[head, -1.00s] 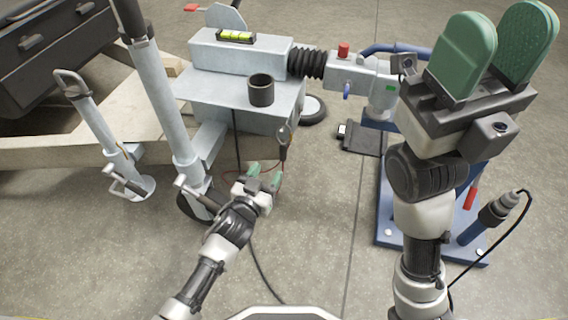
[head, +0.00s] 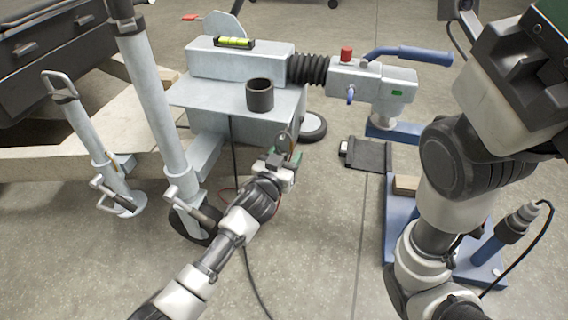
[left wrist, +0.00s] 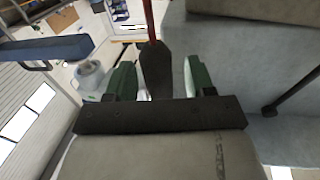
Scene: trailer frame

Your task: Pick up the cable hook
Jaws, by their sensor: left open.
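The cable hook, a small dark piece (head: 284,138), hangs at the front right corner of the grey trailer box. In the left wrist view, a dark flat piece that I take for the hook (left wrist: 156,68) hangs from a red cable (left wrist: 149,20) between the two green fingers. My left gripper (head: 281,156) is open around it, with visible gaps on both sides. The hook's lower part is hidden behind the gripper in the head view. My right gripper is mostly cut off at the top right, with only a sliver of green finger (head: 556,12) showing.
The grey trailer box (head: 235,92) with a black cup (head: 260,96) stands just behind the left gripper. A jack post (head: 150,90) and a wheel stand to its left. A blue stand (head: 400,222) and a black block (head: 366,154) are at the right. The floor between is clear.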

